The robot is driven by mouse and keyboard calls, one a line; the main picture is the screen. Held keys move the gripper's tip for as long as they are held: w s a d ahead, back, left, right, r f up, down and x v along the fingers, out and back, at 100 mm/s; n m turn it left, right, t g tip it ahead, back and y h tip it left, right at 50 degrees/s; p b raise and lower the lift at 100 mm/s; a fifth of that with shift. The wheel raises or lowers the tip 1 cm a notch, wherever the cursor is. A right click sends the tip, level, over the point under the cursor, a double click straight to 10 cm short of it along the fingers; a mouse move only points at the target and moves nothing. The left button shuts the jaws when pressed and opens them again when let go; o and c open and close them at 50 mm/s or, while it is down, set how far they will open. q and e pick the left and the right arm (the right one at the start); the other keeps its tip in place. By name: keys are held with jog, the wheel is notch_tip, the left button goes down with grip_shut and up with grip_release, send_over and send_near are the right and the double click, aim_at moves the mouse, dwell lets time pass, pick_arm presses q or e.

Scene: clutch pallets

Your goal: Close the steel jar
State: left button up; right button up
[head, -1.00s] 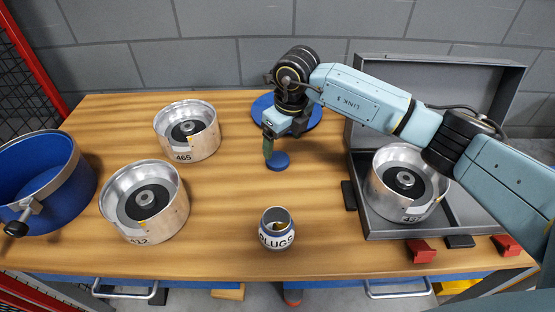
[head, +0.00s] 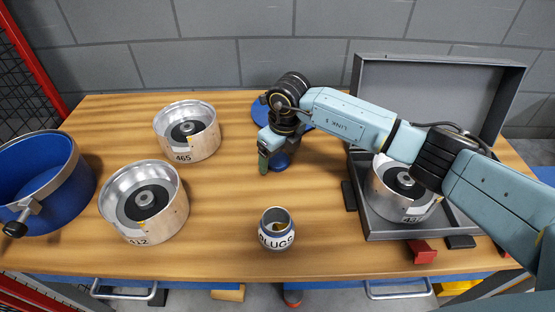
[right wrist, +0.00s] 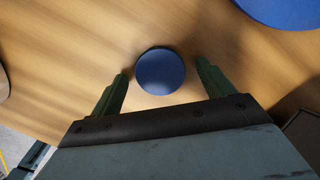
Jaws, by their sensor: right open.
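The steel jar (head: 277,229), labelled "PLUGS", stands upright and open-topped near the front middle of the table. A small round blue lid (head: 280,162) lies flat on the table behind it, partly hidden by my right gripper (head: 268,164) in the head view. In the right wrist view the blue lid (right wrist: 161,71) sits between the two green fingertips of my right gripper (right wrist: 161,74), with a gap on each side. The right gripper is open and empty. My left gripper is not in view.
Metal drums stand on the left (head: 187,131) and front left (head: 144,203) of the table (head: 230,205). Another drum (head: 402,190) sits in an open grey case (head: 435,95) at right. A large blue disc (head: 262,108) lies behind my arm. A blue bin (head: 40,180) is far left.

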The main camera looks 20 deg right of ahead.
aim_at(278, 160)
jog(key=shift+c, duration=0.4)
jog(key=c, duration=1)
jog(key=shift+o, duration=0.2)
notch_tip(278, 160, up, 10)
jog(key=shift+p, duration=0.3)
